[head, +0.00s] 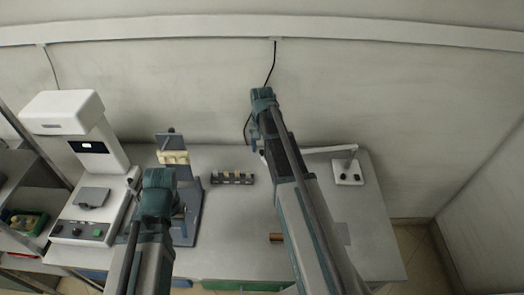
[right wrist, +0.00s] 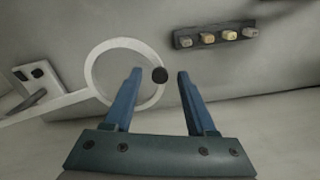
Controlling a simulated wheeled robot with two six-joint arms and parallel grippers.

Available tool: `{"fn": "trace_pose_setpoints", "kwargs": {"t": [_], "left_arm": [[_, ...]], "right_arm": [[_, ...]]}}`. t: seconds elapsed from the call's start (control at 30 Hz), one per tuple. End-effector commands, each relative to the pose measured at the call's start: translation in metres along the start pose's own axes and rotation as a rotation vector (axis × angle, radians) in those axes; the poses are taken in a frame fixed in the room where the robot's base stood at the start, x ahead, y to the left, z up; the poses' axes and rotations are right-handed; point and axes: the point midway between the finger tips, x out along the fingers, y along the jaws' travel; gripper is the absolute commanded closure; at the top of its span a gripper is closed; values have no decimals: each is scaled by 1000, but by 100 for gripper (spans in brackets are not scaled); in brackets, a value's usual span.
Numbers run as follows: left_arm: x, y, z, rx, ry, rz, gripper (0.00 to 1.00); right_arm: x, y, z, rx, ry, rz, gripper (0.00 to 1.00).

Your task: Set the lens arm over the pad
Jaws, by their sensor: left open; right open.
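The lens arm (head: 325,150) is a thin white arm on a white base (head: 348,172) at the back right of the table. Its white ring (right wrist: 93,68) and a round black knob (right wrist: 160,75) show in the right wrist view; my right arm hides the ring in the head view. My right gripper (right wrist: 158,76) is open, with the knob between its fingertips in the picture; contact is unclear. A grey flat patch (head: 343,233), perhaps the pad, lies partly behind my right arm. My left gripper (head: 160,195) is open in front of a dark stand.
A white machine (head: 68,110) with a screen and buttons stands on the left of the table (head: 235,235). The dark stand (head: 190,215) is beside it. A dark rack (head: 218,178) of small blanks sits at the middle back. A brownish piece (head: 276,237) lies near the front.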

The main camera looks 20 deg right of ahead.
Motion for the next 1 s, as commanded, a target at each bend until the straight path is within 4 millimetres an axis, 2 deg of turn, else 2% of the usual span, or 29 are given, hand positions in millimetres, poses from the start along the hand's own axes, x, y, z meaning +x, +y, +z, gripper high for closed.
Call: {"fn": "trace_pose_setpoints", "kwargs": {"t": [0.13, 0.43, 1.0], "left_arm": [[-1, 0, 0, 0, 0, 0, 50], [-1, 0, 0, 0, 0, 0, 50], [-1, 0, 0, 0, 0, 0, 50]], "right_arm": [[-1, 0, 0, 0, 0, 0, 45], [-1, 0, 0, 0, 0, 0, 99], [-1, 0, 0, 0, 0, 0, 100]]}}
